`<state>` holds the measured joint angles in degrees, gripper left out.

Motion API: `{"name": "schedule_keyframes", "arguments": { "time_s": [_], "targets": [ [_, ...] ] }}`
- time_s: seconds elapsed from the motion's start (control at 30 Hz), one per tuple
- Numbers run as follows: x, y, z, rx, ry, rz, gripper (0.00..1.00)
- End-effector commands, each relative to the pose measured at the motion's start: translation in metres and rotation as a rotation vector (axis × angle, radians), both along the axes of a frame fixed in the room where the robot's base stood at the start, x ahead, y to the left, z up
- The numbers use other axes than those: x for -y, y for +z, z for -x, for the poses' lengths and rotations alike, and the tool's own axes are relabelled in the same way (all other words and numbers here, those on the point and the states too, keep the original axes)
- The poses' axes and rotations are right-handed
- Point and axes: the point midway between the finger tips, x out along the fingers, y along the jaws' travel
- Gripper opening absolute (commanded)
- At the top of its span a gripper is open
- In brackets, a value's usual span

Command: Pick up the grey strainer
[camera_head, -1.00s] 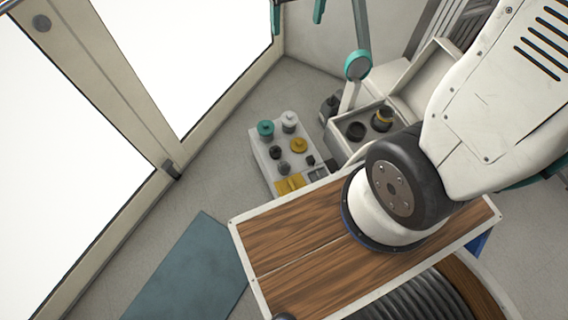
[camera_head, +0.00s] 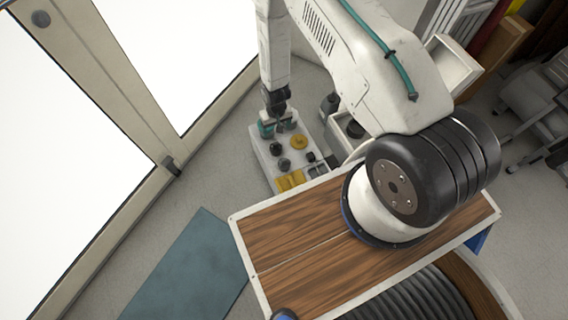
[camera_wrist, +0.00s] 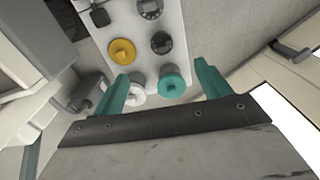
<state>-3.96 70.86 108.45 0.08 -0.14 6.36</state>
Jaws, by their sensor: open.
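A pale grey round part, which looks like the grey strainer (camera_wrist: 136,96), stands at the near end of a light tray (camera_wrist: 144,56). In the wrist view it is beside my left finger, which hides some of it. A teal round part (camera_wrist: 172,86) stands next to it, near my right finger. My gripper (camera_wrist: 162,72) is open, with its teal fingers spread above this end of the tray and nothing held. In the head view my gripper (camera_head: 278,120) is over the tray's far end and mostly hides the pale part.
The tray also holds a yellow round part (camera_wrist: 122,51), several dark parts (camera_wrist: 161,42) and yellow blocks (camera_head: 290,181). An open box (camera_head: 345,135) stands right of the tray. Bare floor lies left of it, up to the window frame (camera_head: 171,169).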

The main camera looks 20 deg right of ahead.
Motion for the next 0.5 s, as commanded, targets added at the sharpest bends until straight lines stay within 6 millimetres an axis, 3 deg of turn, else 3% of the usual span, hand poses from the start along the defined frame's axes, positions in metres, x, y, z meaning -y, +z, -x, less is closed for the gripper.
{"name": "schedule_keyframes", "arguments": {
  "time_s": [0.03,0.2,0.33,0.5],
  "targets": [
    [0.0,-0.029,0.016,-0.012,-0.001,0.0,0.76],
    [0.0,-0.088,0.049,-0.015,-0.004,0.001,0.76],
    [0.001,-0.109,0.063,-0.015,-0.006,0.001,0.76],
    [0.001,-0.128,0.066,-0.014,-0.007,0.001,0.76]
  ]
}}
